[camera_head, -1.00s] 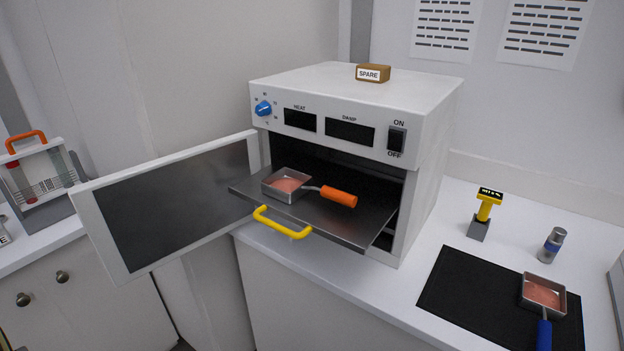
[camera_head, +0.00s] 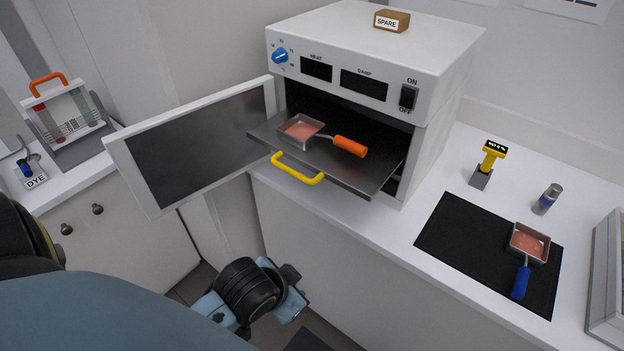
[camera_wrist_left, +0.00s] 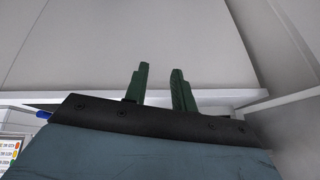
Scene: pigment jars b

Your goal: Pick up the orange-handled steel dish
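The orange-handled steel dish (camera_head: 301,131) holds pink material and sits on the pulled-out dark shelf (camera_head: 370,174) of the white oven. Its orange handle (camera_head: 350,146) points right. My left gripper (camera_wrist_left: 160,70) shows in the left wrist view with its two green fingers apart and nothing between them. In the head view my left arm reaches in below the oven, well short of the dish, and its fingers cannot be made out. The dish is not seen in the left wrist view. My right gripper is not in view.
The oven door (camera_head: 200,148) stands open to the left, and a yellow handle (camera_head: 297,168) fronts the shelf. A blue-handled dish (camera_head: 528,244) lies on a black mat (camera_head: 455,235) at right. A yellow-topped device (camera_head: 489,160) and small cylinder (camera_head: 547,199) stand nearby.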

